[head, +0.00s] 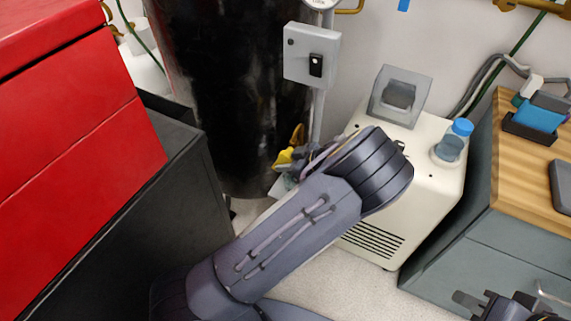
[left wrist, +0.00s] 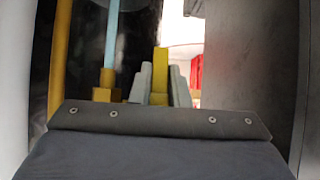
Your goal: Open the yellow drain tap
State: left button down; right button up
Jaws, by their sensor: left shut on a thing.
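The yellow drain tap (head: 284,157) is low on the front of the tall black tank (head: 235,85). In the left wrist view its yellow handle (left wrist: 161,62) stands between the two grey fingers of my left gripper (left wrist: 160,85). My left gripper is shut on this handle. In the head view my own left forearm and wrist hide most of the gripper and part of the tap. My right gripper (head: 492,304) is at the bottom right edge, partly cut off, away from the tap. Its opening is not clear.
A red and black cabinet (head: 95,130) stands at the left. A cream machine (head: 425,175) with a blue-capped bottle (head: 452,142) is right of the tank. A wood-topped grey bench (head: 505,245) is at the right. A grey switch box (head: 312,54) is above the tap.

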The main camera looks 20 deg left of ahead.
pick_arm(q)
jog(key=c, duration=1.6)
grip_release()
jog(key=shift+c, duration=0.2)
jog(key=shift+d, duration=0.1)
jog(key=v, duration=0.7)
jog(key=shift+d+r+p, duration=0.2)
jog(key=shift+d+p, duration=0.05)
jog(key=shift+p, duration=0.15)
